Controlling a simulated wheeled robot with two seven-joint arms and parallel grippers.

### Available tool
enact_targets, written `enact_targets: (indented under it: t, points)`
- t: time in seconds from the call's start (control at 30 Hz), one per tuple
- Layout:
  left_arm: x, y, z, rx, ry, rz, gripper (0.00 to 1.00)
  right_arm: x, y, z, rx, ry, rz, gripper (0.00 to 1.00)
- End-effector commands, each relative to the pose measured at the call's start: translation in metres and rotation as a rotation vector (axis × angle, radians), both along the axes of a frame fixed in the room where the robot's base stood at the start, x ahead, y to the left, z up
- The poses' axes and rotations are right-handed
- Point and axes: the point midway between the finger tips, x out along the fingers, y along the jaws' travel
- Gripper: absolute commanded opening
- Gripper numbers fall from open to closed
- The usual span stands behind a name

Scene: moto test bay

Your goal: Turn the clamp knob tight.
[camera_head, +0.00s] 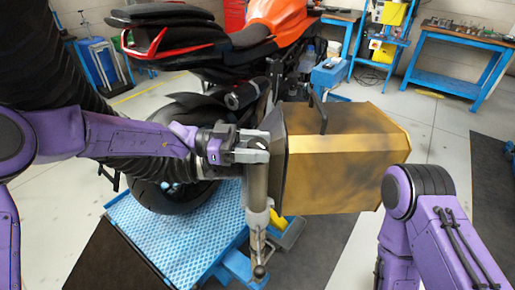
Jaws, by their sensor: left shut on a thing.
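My left gripper (254,150) reaches in from the left and is shut at the top of a grey upright post (257,188), beside the dark front edge of a golden-brown box (345,155). What it grips appears to be the clamp knob, but the jaws hide it and its shape cannot be made out. The post runs down to a rod with a dark ball end (260,271). A dark upright handle (318,112) stands on the box top. My right arm shows at the lower right, but its gripper is out of view.
An orange and black motorcycle (240,40) stands behind, its rear wheel over a blue textured platform (175,238). A blue workbench (455,60) and a blue tool stand (385,30) are at the back right. The pale floor between them is mostly clear.

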Motion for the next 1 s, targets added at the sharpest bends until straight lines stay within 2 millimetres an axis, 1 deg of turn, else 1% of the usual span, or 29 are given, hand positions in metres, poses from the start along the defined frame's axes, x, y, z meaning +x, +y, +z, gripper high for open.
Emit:
enact_targets:
  t: [0.03, 0.2, 0.7, 0.73, 0.77, 0.8, 1.0]
  points:
    - [0.0008, -0.0004, -0.0002, -0.002, -0.003, -0.017, 0.29, 0.0000, 0.0000, -0.0035, 0.000, 0.000, 0.000, 0.00]
    - [0.0005, -0.0005, 0.0017, -0.005, -0.001, -0.060, 0.29, 0.0000, 0.0001, -0.0065, 0.000, 0.000, 0.000, 0.00]
    - [0.0003, -0.0003, 0.0040, -0.009, -0.001, -0.078, 0.29, 0.0000, 0.0000, -0.0069, 0.000, 0.000, 0.000, 0.00]
    - [0.0003, -0.0003, 0.0041, -0.009, -0.001, -0.078, 0.62, 0.0000, 0.0000, -0.0069, 0.000, 0.000, 0.000, 0.00]
    - [0.0003, -0.0003, 0.0040, -0.009, -0.002, -0.078, 0.72, 0.0000, 0.0000, -0.0070, 0.000, 0.000, 0.000, 0.00]
    - [0.0003, -0.0002, 0.0038, -0.008, -0.001, -0.078, 0.79, 0.0000, 0.0000, -0.0069, 0.000, 0.000, 0.000, 0.00]
    - [0.0001, 0.0002, 0.0023, -0.006, -0.001, -0.077, 0.79, 0.0000, 0.0000, -0.0072, 0.000, 0.000, 0.000, 0.00]
